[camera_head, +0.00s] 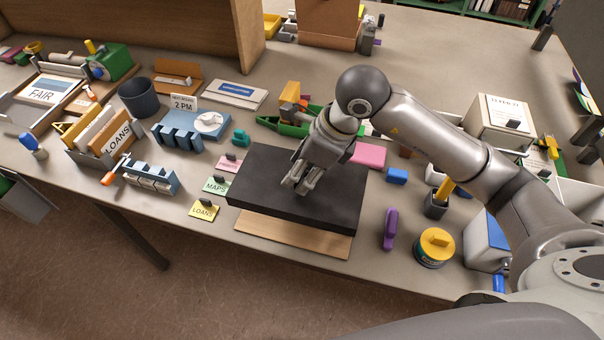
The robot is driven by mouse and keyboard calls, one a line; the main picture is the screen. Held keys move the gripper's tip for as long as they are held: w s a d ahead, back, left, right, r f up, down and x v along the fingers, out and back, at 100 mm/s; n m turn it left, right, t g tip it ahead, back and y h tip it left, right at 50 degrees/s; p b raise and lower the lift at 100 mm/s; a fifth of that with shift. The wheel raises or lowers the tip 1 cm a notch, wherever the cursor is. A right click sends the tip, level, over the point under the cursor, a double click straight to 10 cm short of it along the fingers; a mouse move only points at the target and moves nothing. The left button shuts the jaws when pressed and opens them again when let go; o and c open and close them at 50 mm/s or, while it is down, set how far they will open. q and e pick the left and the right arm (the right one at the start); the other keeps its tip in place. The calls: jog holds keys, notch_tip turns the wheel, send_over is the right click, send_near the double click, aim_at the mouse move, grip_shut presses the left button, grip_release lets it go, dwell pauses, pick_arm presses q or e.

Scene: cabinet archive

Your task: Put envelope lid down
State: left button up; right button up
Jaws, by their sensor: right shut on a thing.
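A large dark flat slab (262,184), which looks like the lid, lies level over a light wooden board (300,236). The board's front edge sticks out below the slab. I cannot tell whether the slab rests on the board or hangs just above it. My right gripper (302,186) points down at the middle of the slab, its fingers close together. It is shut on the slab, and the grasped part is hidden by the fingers. No envelope can be made out for certain. My left gripper is not in view.
Small cards (205,210) lie left of the slab. A purple object (389,229), a yellow-topped round tin (434,248) and a pencil cup (436,206) stand to the right. A pink block (368,155) lies behind. The table's front edge is close to the board.

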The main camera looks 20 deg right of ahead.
aim_at(303, 177)
jog(key=f+p, duration=0.1)
jog(key=f, duration=0.2)
jog(key=shift+w+d+p, duration=0.1)
jog(key=shift+w+p, duration=0.2)
jog(key=shift+p, duration=0.1)
jog(key=shift+f, duration=0.45)
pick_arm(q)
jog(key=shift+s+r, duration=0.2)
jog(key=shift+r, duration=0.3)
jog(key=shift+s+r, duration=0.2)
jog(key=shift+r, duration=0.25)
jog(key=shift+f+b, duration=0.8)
pick_arm(e)
jog(key=shift+f, duration=0.65)
jog(key=o, duration=1)
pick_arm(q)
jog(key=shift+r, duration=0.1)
pick_arm(e)
jog(key=shift+r, duration=0.1)
